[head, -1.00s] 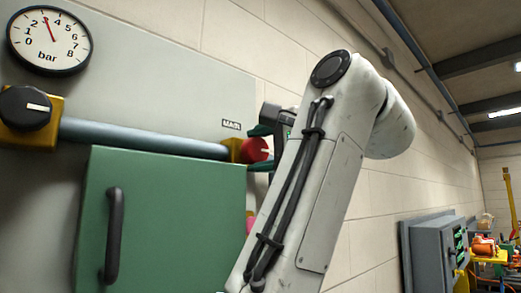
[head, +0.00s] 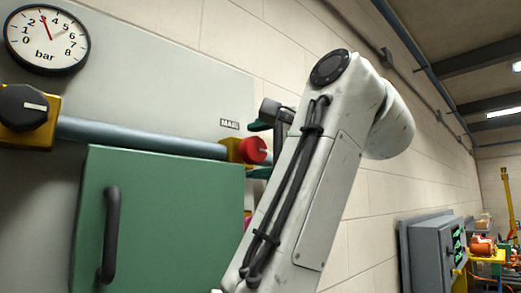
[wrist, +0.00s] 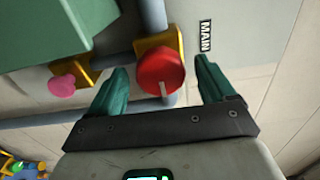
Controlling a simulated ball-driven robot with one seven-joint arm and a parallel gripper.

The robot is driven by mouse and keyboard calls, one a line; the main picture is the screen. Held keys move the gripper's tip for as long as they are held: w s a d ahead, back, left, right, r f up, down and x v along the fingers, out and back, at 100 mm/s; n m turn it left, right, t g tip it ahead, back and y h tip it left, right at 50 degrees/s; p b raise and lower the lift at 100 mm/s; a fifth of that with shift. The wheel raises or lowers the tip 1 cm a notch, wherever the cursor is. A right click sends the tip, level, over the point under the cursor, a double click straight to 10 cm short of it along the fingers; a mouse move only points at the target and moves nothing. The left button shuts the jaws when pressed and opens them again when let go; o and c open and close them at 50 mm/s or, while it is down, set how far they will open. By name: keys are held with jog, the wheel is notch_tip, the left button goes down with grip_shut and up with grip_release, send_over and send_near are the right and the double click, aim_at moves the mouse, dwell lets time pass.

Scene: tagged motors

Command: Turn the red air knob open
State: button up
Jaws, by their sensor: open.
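The red air knob (head: 254,150) sits on a yellow valve block (head: 232,149) at the right end of a grey pipe. In the wrist view the red knob (wrist: 160,72) faces me, its white mark pointing down in the picture. My gripper (wrist: 162,66) is open, one green finger on each side of the knob, with gaps showing on both sides. In the head view my gripper (head: 260,149) has one finger above and one below the knob; my arm hides part of it. I cannot tell the exact depth of the fingertips against the knob.
A green cabinet (head: 160,215) with a dark handle stands just below the pipe. A pink knob (wrist: 62,85) on a yellow block is close to one finger. A black knob (head: 24,106) and a bar gauge (head: 46,39) are at left. A MAIN label (wrist: 206,36) is beside the knob.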

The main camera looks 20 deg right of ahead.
jog(key=b+v, duration=1)
jog(key=shift+s, duration=0.4)
jog(key=shift+d, duration=0.1)
dwell(0.6)
